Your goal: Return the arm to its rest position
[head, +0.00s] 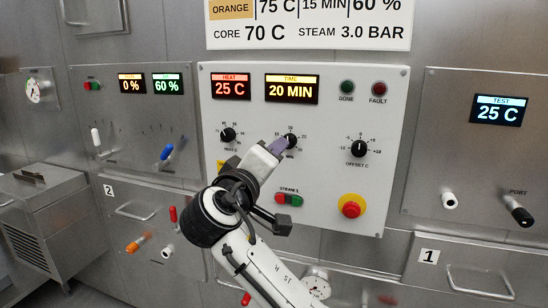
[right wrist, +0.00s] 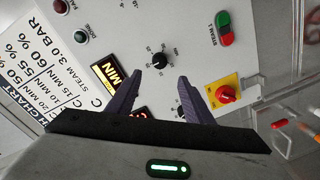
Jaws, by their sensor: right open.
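My right arm rises from the bottom of the head view, and its gripper (head: 278,147) is in front of the white control panel (head: 325,205), overlapping the edge of the TIME knob (head: 291,141). In the right wrist view the two purple fingers of the gripper (right wrist: 154,92) are apart with nothing between them. The TIME knob (right wrist: 160,60) stands beyond the fingertips, apart from them. Another knob (right wrist: 180,112) is partly hidden by a finger. The TIME display (head: 291,89) reads 20 MIN and the HEAT display (head: 230,87) reads 25 C. My left gripper is not in view.
The OFFSET knob (head: 358,148) and a red emergency button (head: 351,206) stick out to the right of my gripper. The STEAM 1 buttons (head: 289,199) are below it. Levers (head: 166,153) project from the left panel, and a handle (head: 515,212) from the right one.

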